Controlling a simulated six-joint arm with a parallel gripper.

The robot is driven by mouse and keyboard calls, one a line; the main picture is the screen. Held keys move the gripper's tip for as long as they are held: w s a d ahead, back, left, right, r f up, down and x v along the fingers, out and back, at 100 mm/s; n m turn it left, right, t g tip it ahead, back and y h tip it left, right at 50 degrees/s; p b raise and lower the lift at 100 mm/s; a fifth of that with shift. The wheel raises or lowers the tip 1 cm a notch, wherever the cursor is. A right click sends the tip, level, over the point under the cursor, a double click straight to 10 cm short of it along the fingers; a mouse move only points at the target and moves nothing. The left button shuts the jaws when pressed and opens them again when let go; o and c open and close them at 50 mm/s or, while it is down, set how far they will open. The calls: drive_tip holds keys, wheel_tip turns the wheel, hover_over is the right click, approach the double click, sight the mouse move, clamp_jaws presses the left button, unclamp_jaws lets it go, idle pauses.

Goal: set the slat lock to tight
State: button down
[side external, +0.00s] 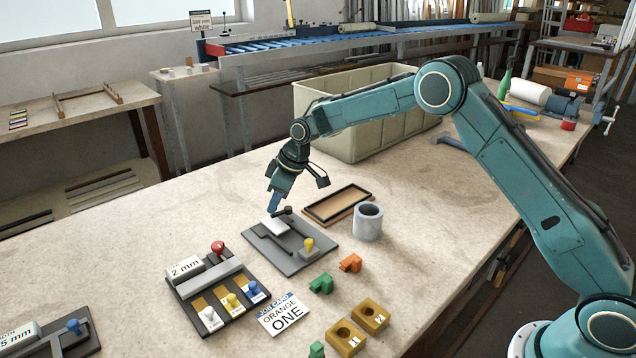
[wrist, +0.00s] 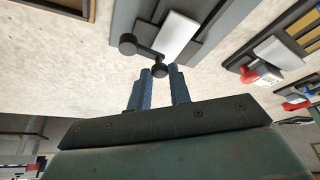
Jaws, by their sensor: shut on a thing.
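A grey plate (side external: 291,262) lies on the bench with a white block (side external: 274,225), a slotted rail and a short black lever (side external: 281,211) on it. In the wrist view the lever (wrist: 143,56) has a dark round end at each side, beside the white block (wrist: 178,36). My gripper (side external: 273,208) reaches down to the plate from behind. Its blue fingers (wrist: 160,75) are shut on the lever's nearer round knob (wrist: 158,70). I see no readable tight mark on the plate.
A yellow-knobbed piece (side external: 309,246) stands at the plate's right. A black-rimmed tray (side external: 338,204) and a grey cup (side external: 368,222) are close behind. A dark fixture with coloured knobs (side external: 222,290) is front left. Green (side external: 321,284) and orange (side external: 350,263) blocks lie to the right.

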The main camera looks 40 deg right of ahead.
drive_tip(key=shift+s+n, duration=0.25)
drive_tip(key=shift+n, duration=0.55)
drive_tip(key=shift+g, duration=0.3)
drive_tip(key=c, duration=1.3)
unclamp_jaws()
drive_tip(key=v, duration=1.3)
drive_tip(key=shift+s+d+r, duration=0.2)
drive_tip(key=shift+d+r, duration=0.05)
drive_tip(key=shift+d, duration=0.15)
drive_tip(key=shift+y, duration=0.3)
